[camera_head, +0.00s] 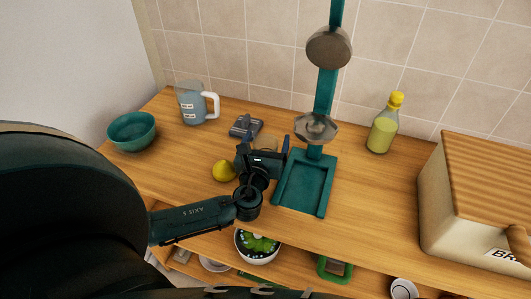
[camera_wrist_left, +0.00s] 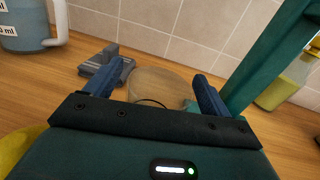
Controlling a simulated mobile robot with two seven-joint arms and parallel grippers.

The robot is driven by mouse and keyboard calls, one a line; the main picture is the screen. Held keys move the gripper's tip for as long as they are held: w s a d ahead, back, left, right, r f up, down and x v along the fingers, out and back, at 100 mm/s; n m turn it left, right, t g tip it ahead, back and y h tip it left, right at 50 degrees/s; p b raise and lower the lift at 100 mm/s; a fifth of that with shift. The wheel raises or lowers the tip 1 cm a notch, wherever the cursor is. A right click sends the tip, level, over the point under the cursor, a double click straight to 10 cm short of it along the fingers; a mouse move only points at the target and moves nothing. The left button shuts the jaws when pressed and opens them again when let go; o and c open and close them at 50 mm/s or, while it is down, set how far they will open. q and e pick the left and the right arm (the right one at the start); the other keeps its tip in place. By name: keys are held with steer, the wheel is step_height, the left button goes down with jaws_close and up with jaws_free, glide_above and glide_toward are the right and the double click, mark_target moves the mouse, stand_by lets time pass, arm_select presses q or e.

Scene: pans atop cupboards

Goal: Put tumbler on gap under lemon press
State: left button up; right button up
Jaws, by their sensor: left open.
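The teal lemon press (camera_head: 325,92) stands at the back of the wooden counter. Its metal cup (camera_head: 316,127) hangs above a square teal base (camera_head: 305,188), and the gap between them is empty. My left gripper (camera_head: 264,147) is open just left of the press. A round, see-through, tan-looking thing, likely the tumbler (camera_wrist_left: 165,85), shows between its two blue fingers in the left wrist view. The fingers are on either side of it; I cannot tell whether they touch it. In the head view the gripper mostly hides it. My right gripper is not in view.
A lemon (camera_head: 224,170) lies left of the gripper, and a grey gadget (camera_head: 246,126) behind it. A measuring jug (camera_head: 192,105) and teal bowl (camera_head: 132,131) stand left. A juice bottle (camera_head: 382,128) and bread box (camera_head: 470,195) stand right. Open shelves below hold a salad bowl (camera_head: 257,247).

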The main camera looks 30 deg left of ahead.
arm_select(q)
steer(key=c, duration=1)
steer(key=shift+c, duration=1)
steer(key=shift+r, duration=0.15)
